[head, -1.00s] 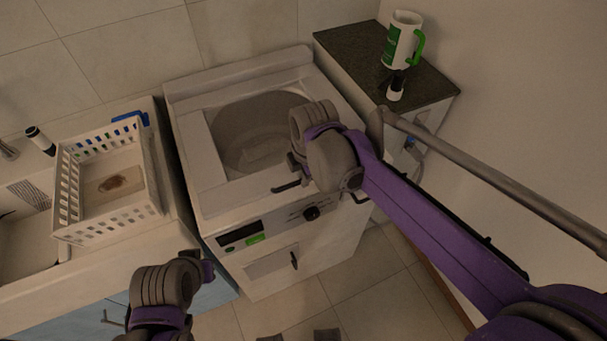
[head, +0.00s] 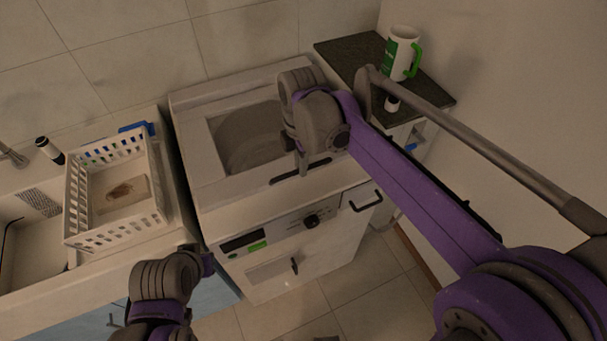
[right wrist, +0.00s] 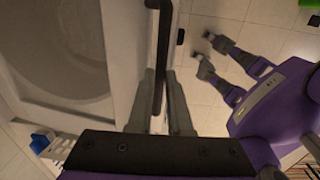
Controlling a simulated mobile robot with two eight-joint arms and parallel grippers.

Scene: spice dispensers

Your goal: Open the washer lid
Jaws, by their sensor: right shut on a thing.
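The white washer's lid (head: 201,157) has a large clear window and a dark bar handle (head: 275,181) along its front edge. The lid lies nearly flat, with its front edge seeming slightly raised. My right gripper (head: 303,165) is shut on this handle. In the right wrist view, my gripper fingers (right wrist: 159,103) stand on either side of the dark handle (right wrist: 163,45), beside the lid's frame (right wrist: 124,70). My left arm shows at the lower left of the head view, in front of the counter; its fingers cannot be made out.
The washer's front panel has a dark knob (head: 312,221) below the lid handle. A white basket (head: 115,232) stands on the left counter. A dark-topped cabinet (head: 340,50) at right holds a white-and-green mug (head: 401,52). Tiled floor (head: 365,270) lies in front.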

